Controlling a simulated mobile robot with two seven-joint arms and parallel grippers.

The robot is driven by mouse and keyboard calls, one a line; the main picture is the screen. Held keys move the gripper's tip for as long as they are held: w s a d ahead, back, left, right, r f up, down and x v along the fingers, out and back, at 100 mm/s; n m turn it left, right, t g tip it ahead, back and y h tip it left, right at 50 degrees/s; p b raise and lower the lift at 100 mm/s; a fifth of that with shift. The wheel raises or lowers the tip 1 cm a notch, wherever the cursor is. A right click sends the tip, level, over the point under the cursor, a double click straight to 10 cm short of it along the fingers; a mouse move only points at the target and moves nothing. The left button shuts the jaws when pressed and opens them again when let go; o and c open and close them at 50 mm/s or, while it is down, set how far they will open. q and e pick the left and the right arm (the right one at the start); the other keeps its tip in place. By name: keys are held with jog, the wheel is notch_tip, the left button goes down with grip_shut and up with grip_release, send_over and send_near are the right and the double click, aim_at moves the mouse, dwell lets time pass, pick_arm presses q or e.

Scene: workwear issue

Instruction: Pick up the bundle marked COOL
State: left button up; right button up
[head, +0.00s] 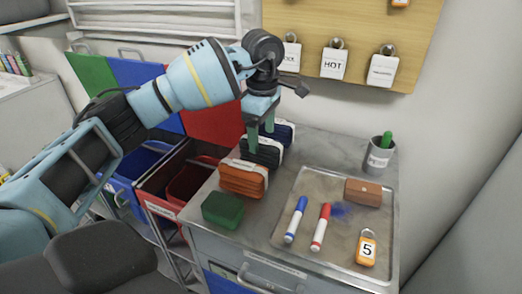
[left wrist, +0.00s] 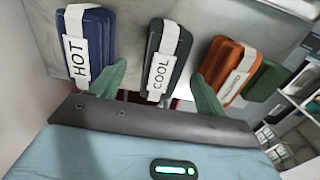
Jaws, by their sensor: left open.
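The bundle marked COOL (left wrist: 166,60) is dark grey with a white band; its label reads COOL in the left wrist view. In the head view the dark bundle (head: 262,154) lies on the grey counter, partly hidden by my left gripper (head: 261,138). That gripper is open, pointing down over it. In the left wrist view the green fingers (left wrist: 158,88) show one to each side of the COOL bundle, with nothing held; how far down they reach is unclear. A navy bundle marked HOT (left wrist: 85,48) is on one side, an orange banded bundle (left wrist: 228,72) on the other.
A green bundle (head: 223,210) lies nearest the counter's front edge. A tray (head: 290,200) at right holds two markers, a brown block and an orange tag marked 5. A grey cup (head: 379,157) stands behind. Coloured bins (head: 150,180) stand left of the counter.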

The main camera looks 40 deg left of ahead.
pick_arm(q)
jog(key=f, duration=0.5)
jog(key=shift+s+a, duration=0.15)
jog(key=shift+a, duration=0.25)
jog(key=c, duration=1.2)
jog(key=shift+o, duration=0.2)
jog(key=shift+r, duration=5.05)
